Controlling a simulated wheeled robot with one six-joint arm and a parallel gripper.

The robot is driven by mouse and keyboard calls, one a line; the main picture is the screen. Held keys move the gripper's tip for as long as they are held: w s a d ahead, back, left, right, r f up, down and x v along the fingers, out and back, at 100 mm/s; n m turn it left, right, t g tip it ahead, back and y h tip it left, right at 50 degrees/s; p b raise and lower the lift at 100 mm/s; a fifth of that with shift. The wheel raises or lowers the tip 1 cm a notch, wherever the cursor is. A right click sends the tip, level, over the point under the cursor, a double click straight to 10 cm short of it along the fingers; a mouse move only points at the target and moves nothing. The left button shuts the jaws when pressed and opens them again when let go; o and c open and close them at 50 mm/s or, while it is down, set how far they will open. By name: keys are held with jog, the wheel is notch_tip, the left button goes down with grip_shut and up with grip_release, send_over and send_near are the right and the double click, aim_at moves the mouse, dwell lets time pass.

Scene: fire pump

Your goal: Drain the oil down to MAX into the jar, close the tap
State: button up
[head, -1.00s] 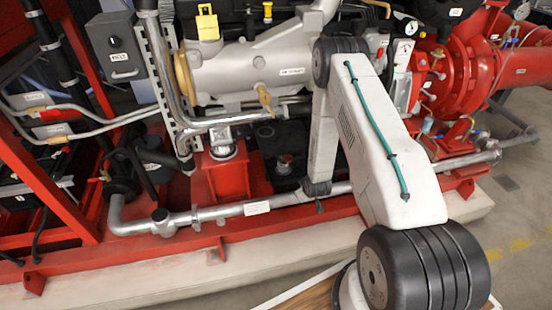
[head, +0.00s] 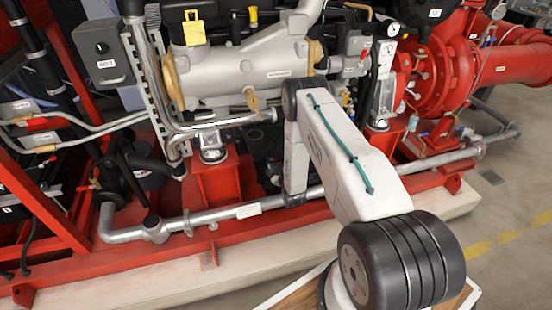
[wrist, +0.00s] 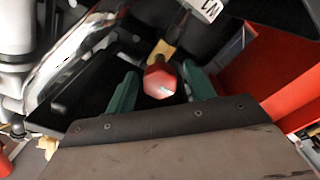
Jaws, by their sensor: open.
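A red faceted knob (wrist: 160,80) with a brass stem shows between the two green fingers of my gripper (wrist: 160,88) in the wrist view. The fingers are apart, one on each side of it, and I cannot tell whether either touches it. It looks like a tap handle. In the head view my own arm covers the gripper and whatever it is at. I cannot make out the jar, the oil level or the MAX mark for certain.
A white label with dark letters (wrist: 208,8) is cut off at the wrist view's top. A red frame wall (wrist: 280,75) stands close on the right. In the head view a silver pipe (head: 185,223) runs low along the red skid, and a brass tap (head: 252,102) sits under the engine.

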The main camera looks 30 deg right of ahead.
jog(key=shift+x, duration=1.15)
jog(key=shift+c, duration=0.2)
jog(key=c, duration=0.9)
